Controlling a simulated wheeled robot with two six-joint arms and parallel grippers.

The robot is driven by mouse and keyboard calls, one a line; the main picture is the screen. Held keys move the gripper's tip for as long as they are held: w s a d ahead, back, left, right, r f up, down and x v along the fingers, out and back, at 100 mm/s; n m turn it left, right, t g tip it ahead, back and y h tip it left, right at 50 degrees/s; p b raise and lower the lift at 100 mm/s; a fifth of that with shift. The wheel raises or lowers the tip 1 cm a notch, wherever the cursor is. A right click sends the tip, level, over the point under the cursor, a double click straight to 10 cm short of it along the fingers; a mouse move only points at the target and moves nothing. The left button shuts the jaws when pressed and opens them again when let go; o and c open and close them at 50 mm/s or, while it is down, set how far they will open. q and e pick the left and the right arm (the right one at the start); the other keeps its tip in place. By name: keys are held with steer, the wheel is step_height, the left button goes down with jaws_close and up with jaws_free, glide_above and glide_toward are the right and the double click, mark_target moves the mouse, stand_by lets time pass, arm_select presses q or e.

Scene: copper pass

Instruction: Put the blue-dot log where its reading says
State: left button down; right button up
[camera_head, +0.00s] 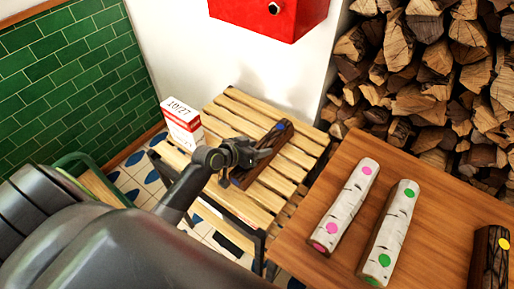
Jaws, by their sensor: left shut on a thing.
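The blue-dot log (266,157) is dark-barked, with a blue dot near its far end. It lies lengthwise over the slatted wooden bench (225,108); I cannot tell whether it rests on the slats or hangs just above them. My left gripper (257,154) is shut on the log near its middle, and the gripper and wrist hide part of it. No reading for the log is legible here. My right gripper is not in view.
A white and red box (182,124) marked "10/27" stands at the bench's left end. A brown table (345,255) at right holds a pink-dot log (345,205), a green-dot log (391,230) and a yellow-dot log (489,262). A red box (268,14) hangs on the wall; stacked firewood (425,75) stands behind.

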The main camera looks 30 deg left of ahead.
arm_select(q)
steer(key=c, duration=0.6)
jaws_free()
steer(key=v, duration=1.2)
steer(key=shift+s, duration=0.1)
